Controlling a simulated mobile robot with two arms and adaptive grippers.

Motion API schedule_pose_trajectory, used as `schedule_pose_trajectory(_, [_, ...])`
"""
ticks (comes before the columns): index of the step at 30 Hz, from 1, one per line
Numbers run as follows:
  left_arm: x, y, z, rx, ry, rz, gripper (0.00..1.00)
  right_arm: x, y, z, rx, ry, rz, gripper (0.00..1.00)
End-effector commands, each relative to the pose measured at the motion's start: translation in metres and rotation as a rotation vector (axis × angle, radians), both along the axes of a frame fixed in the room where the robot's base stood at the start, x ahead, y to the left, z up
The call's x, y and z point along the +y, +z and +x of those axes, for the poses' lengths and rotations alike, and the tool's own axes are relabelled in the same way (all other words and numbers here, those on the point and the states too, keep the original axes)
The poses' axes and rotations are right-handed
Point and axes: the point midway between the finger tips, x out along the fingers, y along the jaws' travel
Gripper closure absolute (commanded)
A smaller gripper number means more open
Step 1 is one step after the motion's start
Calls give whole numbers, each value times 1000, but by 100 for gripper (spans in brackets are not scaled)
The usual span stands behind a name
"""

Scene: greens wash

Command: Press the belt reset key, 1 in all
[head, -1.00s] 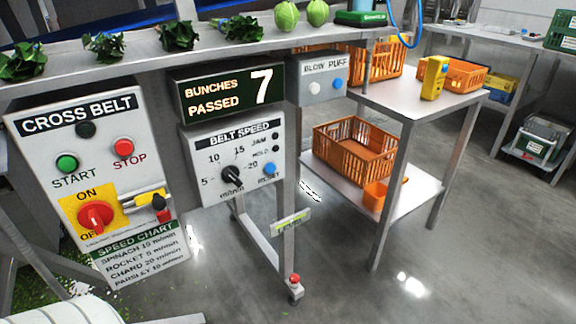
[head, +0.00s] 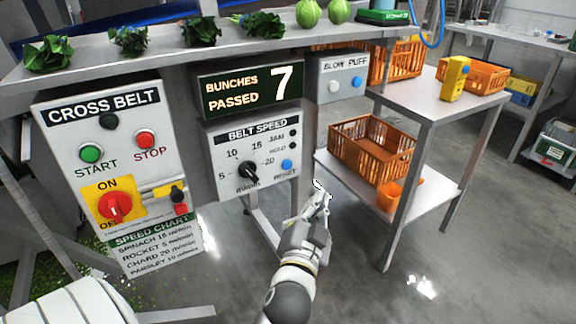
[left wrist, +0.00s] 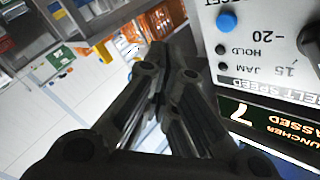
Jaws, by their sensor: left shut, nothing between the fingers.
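The blue reset key (head: 286,164) is on the lower right of the white belt speed panel (head: 226,148), beside the dark speed knob. In the left wrist view the blue key (left wrist: 227,21) shows upside down at the upper right, to the right of the fingertips. My left gripper (head: 321,190) is shut and empty, just right of and below the key in the head view. In the left wrist view the left gripper's fingertips (left wrist: 158,50) stand apart from the panel picture, with no visible contact. My right gripper is not in view.
The bunches counter (head: 248,88) reads 7 above the panel. The blow puff box (head: 342,84) is up and right. The cross belt panel (head: 112,190) is left. A steel table (head: 432,100) with orange crates stands right of my arm.

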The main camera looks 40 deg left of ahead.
Motion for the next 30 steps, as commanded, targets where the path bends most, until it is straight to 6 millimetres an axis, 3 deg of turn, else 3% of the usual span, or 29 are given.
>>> schedule_pose_trajectory(5, [-4,24,6,-68,2,76,100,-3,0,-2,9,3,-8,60])
schedule_pose_trajectory(17, [-2,26,7,-73,2,79,100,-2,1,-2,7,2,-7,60])
schedule_pose_trajectory(23, [13,27,14,-71,0,84,100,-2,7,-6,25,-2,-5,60])
schedule_pose_trajectory(30, [46,27,27,-71,-1,83,100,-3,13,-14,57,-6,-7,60])
